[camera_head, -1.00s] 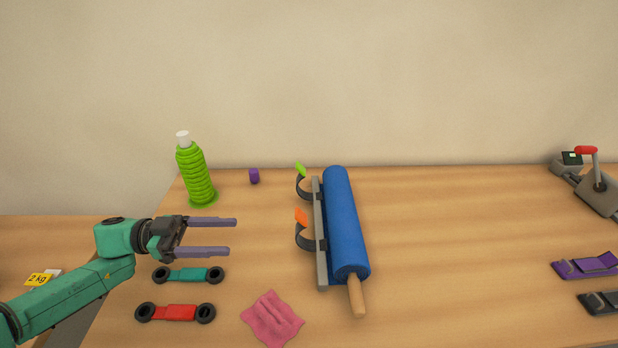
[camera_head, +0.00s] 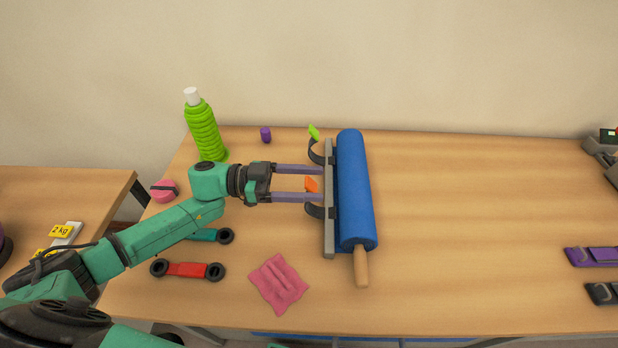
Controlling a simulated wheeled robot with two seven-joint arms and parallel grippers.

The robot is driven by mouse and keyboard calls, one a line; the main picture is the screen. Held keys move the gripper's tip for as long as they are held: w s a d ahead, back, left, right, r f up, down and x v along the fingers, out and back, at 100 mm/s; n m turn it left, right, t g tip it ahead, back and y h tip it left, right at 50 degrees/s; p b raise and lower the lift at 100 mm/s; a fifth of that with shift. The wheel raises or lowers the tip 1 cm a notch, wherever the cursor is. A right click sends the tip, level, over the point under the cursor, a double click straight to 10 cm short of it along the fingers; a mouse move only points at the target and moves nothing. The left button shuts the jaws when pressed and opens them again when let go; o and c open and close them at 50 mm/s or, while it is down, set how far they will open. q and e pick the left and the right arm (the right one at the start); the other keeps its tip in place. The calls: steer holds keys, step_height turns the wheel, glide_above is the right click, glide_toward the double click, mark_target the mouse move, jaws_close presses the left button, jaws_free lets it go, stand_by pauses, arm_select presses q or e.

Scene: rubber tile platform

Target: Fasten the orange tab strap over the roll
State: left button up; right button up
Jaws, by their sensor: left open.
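The blue roll (camera_head: 355,190) lies lengthwise on the table against a grey rail (camera_head: 328,235), with a wooden handle at its near end. The strap with the orange tab (camera_head: 311,184) curls out from the left side of the rail, not over the roll. A second strap with a green tab (camera_head: 314,131) curls out farther back. My left gripper (camera_head: 321,183) is open, its purple fingers pointing right toward the rail, with the orange tab between them. Whether the fingers touch the tab or rail I cannot tell. My right gripper is not in view.
A red-centred bar (camera_head: 188,270) and a pink cloth (camera_head: 279,283) lie in front.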

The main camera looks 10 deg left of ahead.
arm_select(q)
jaws_close()
steer(key=shift+w, duration=0.1)
stand_by(1.4)
